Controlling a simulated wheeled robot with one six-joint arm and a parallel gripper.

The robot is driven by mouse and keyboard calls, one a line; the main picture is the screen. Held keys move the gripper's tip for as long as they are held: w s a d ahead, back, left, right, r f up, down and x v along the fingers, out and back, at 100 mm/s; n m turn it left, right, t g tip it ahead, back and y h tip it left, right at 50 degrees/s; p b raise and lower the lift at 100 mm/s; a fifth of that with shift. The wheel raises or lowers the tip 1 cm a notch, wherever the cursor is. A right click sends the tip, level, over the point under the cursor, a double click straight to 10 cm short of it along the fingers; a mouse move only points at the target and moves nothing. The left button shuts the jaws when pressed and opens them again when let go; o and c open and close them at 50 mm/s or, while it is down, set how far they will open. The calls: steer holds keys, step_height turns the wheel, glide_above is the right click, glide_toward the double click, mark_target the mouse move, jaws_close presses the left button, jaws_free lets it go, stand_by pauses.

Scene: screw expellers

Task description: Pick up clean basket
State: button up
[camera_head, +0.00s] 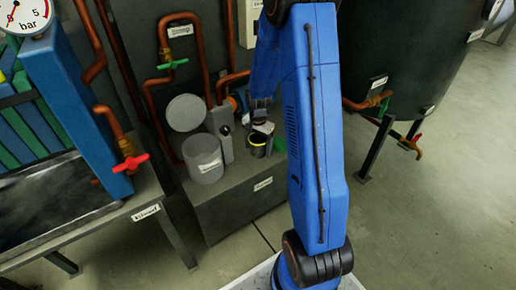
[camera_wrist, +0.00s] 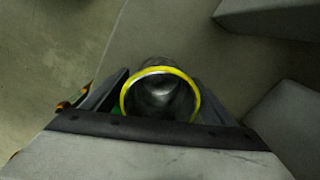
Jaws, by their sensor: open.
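The basket (camera_head: 257,146) is a small dark cup with a yellow rim, on the grey block's top in the head view, partly hidden by my gripper. In the wrist view the basket (camera_wrist: 160,72) shows from above as a yellow ring with a dark metallic inside. My gripper (camera_head: 263,127) is at the basket, pointing down. In the wrist view the dark fingers of my gripper (camera_wrist: 162,92) stand apart, one on either side of the basket. Whether they touch its wall cannot be told.
A grey cylinder (camera_head: 203,160) with a label and open round lid (camera_head: 186,113) stands left of the basket. A green object (camera_head: 280,142) is close on its right. Copper pipes (camera_head: 206,60) run behind; a dark tank (camera_head: 400,60) stands at right. Floor at right is clear.

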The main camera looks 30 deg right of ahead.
steer(key=c, duration=1.2)
